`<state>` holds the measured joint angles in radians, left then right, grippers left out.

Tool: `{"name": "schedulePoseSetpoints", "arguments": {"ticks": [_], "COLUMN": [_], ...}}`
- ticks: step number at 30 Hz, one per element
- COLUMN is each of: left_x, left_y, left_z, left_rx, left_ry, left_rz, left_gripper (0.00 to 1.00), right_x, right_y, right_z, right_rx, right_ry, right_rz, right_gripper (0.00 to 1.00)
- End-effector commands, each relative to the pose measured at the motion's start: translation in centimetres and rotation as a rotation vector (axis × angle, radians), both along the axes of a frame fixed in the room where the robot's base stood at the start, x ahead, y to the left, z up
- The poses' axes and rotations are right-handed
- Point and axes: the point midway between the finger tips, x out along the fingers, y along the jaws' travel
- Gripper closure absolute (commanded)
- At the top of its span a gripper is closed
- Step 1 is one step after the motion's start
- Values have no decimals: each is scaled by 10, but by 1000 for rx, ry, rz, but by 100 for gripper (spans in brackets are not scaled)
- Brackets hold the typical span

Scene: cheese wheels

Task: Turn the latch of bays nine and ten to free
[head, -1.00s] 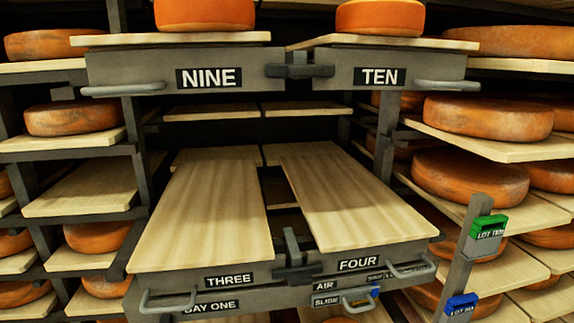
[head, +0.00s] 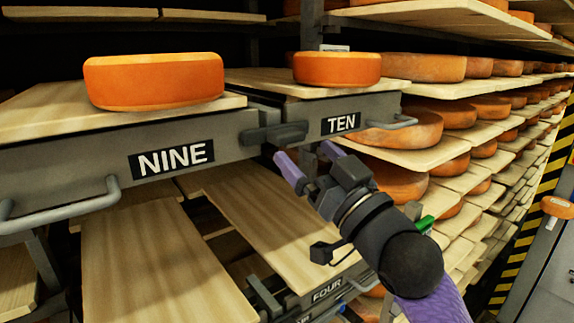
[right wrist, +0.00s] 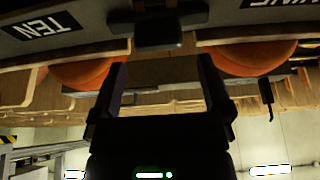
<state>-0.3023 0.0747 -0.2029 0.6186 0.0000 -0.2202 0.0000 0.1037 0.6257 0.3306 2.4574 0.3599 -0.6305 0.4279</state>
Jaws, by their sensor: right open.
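The dark latch (head: 276,134) of bays nine and ten lies level across the gap between the two drawer fronts. The NINE front (head: 225,140) is on its left and the TEN front (head: 375,112) on its right. My right gripper (head: 306,158) is open and empty, just below and right of the latch, with its fingers pointing up toward it. In the right wrist view, upside down, the latch (right wrist: 152,30) shows beyond the two spread fingertips, apart from them. My left gripper is out of view.
Orange cheese wheels stand on boards above NINE (head: 154,80) and TEN (head: 337,68). Pull handles (head: 60,209) stick out from the fronts. Below, the boards (head: 150,265) of lower bays jut out under my right arm. Cheese shelves fill the right.

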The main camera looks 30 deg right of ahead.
Motion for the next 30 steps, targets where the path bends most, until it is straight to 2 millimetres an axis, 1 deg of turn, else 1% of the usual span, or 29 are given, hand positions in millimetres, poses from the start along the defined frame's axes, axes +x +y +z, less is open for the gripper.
{"name": "schedulePoseSetpoints", "arguments": {"ticks": [1,2,3,6,9,13,19,20,21,23,24,29,30], "left_x": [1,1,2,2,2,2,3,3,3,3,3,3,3], "left_y": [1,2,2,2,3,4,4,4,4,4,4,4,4], "left_z": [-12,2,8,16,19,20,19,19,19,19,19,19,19], "left_rx": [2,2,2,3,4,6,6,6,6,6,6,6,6], "left_ry": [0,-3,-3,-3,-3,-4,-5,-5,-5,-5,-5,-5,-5], "left_rz": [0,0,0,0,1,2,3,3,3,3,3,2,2], "left_gripper": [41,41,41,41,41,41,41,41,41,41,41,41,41], "right_x": [3,11,19,33,42,46,47,47,47,47,47,46,46], "right_y": [0,0,0,1,3,3,3,3,3,3,3,3,3], "right_z": [-2,8,14,20,22,22,21,21,21,21,21,21,21], "right_rx": [-1,3,3,4,2,0,-1,0,0,0,0,0,0], "right_ry": [-4,-2,0,0,0,1,1,1,1,1,1,1,1], "right_rz": [-4,-4,-4,-4,-3,-3,-4,-3,-3,-3,-3,-3,-3], "right_gripper": [0,0,0,0,0,0,0,4,13,25,34,68,76]}}
